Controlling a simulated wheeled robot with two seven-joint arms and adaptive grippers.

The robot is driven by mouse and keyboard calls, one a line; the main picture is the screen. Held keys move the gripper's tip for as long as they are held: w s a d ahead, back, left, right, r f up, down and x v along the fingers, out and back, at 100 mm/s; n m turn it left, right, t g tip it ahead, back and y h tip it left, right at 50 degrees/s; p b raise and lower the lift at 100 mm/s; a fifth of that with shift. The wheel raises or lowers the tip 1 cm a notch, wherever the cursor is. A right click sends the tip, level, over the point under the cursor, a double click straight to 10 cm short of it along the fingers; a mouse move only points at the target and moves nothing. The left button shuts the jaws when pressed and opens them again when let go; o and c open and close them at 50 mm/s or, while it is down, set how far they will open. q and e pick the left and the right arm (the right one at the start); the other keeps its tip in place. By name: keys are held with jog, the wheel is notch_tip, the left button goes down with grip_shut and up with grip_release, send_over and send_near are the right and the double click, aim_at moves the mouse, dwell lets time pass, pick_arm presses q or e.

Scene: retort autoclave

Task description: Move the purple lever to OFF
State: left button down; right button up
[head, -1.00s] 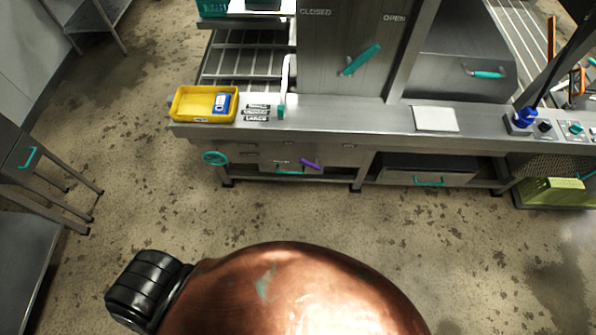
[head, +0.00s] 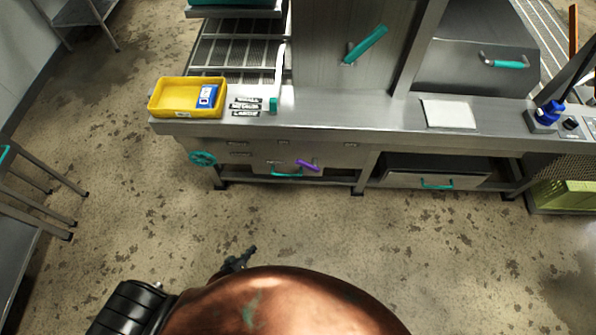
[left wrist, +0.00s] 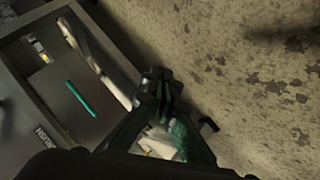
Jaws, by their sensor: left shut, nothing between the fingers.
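The purple lever (head: 307,165) is on the front panel of the steel bench, below the worktop and just above a teal drawer handle. It slants down to the right. The labels around it are too small to read. My left gripper (head: 243,256) shows as a small dark shape over the floor, in front of the bench and well short of the lever. It is shut and empty. In the left wrist view, the fingers (left wrist: 158,82) are dark and together. I cannot make out the purple lever in that view. My right gripper is not in view.
A teal handwheel (head: 203,158) is left of the lever on the bench front. A yellow tray (head: 160,112) with a blue item sits on the worktop. A large teal lever (head: 366,44) is on the upright panel. The floor before the bench is clear.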

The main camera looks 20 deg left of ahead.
aim_at(308, 166)
pick_arm(q)
jog(key=w+d+r+n+t+h+b, duration=0.15)
jog(key=w+r+n+t+b, duration=0.25)
jog(key=w, duration=0.4)
jog(key=w+d+r+n+t+h+b, duration=0.1)
jog(key=w+d+r+n+t+b, duration=0.25)
jog(key=w, duration=0.55)
jog(key=w+r+n+t+h+b, duration=0.1)
jog(key=w+r+n+t+b, duration=0.1)
jog(key=r+n+t+b, duration=0.1)
jog(key=w+d+r+n+t+h+b, duration=0.1)
jog(key=w+r+n+t+h+b, duration=0.1)
jog(key=r, duration=0.6)
jog(key=w+n+t+b, duration=0.1)
jog(key=n+b, duration=0.1)
jog(key=n, duration=0.1)
jog(key=shift+w+r, duration=0.25)
jog(key=shift+w, duration=0.05)
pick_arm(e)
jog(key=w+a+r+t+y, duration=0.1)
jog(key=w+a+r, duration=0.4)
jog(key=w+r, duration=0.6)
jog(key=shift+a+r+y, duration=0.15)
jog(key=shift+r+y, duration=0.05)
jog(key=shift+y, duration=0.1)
